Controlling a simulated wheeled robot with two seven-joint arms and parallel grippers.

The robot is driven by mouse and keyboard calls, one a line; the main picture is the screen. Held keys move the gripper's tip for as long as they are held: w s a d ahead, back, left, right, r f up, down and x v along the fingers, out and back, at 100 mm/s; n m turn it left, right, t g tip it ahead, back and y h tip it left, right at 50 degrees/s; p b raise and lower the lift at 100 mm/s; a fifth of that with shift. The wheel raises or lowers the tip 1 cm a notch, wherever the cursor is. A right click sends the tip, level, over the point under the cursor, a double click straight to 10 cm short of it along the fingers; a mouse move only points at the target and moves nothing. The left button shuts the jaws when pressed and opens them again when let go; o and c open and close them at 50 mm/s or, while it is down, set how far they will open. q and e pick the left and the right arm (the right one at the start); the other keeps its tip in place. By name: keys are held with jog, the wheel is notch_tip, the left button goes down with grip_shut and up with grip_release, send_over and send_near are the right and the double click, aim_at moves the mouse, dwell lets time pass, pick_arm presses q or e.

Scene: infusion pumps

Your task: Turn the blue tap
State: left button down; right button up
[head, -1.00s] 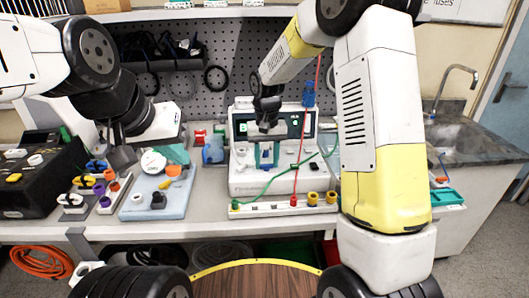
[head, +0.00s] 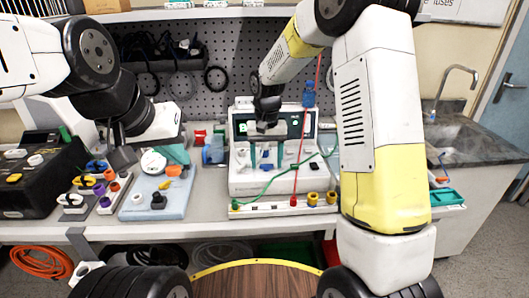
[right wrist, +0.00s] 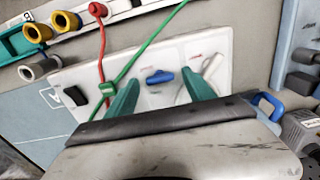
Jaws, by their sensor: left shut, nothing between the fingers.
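The blue tap (head: 266,166) is a small knob on the white front panel of the infusion pump (head: 245,183). It also shows in the right wrist view (right wrist: 160,76), lying roughly crosswise between the fingers. My right gripper (right wrist: 160,84) is open, with one green finger on each side of the tap and gaps between, so nothing is held. My left gripper (head: 122,156) is shut and empty above the left part of the bench.
A green tube and a red tube (right wrist: 101,50) cross the panel beside the right gripper. A rail with yellow ports (head: 313,198) runs along the pump's front. A blue tray (head: 150,203) with small fittings lies left of the pump. A sink (head: 452,135) is at the right.

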aim_at(267, 164)
jog(key=shift+r, duration=0.1)
notch_tip(267, 164, up, 8)
jog(key=shift+f, duration=0.2)
dwell(0.4)
jog(key=s+d+r+t+y, duration=0.1)
jog(key=s+d+r+t, duration=0.2)
jog(key=s, duration=0.8)
jog(key=s+d+r+t+y, duration=0.1)
jog(key=s+d+r+t, duration=0.2)
jog(key=s+d+r, duration=0.4)
jog(key=s, duration=0.5)
jog(key=shift+s+d+r, duration=0.2)
jog(key=shift+s+r, duration=0.05)
jog(key=shift+s, duration=0.05)
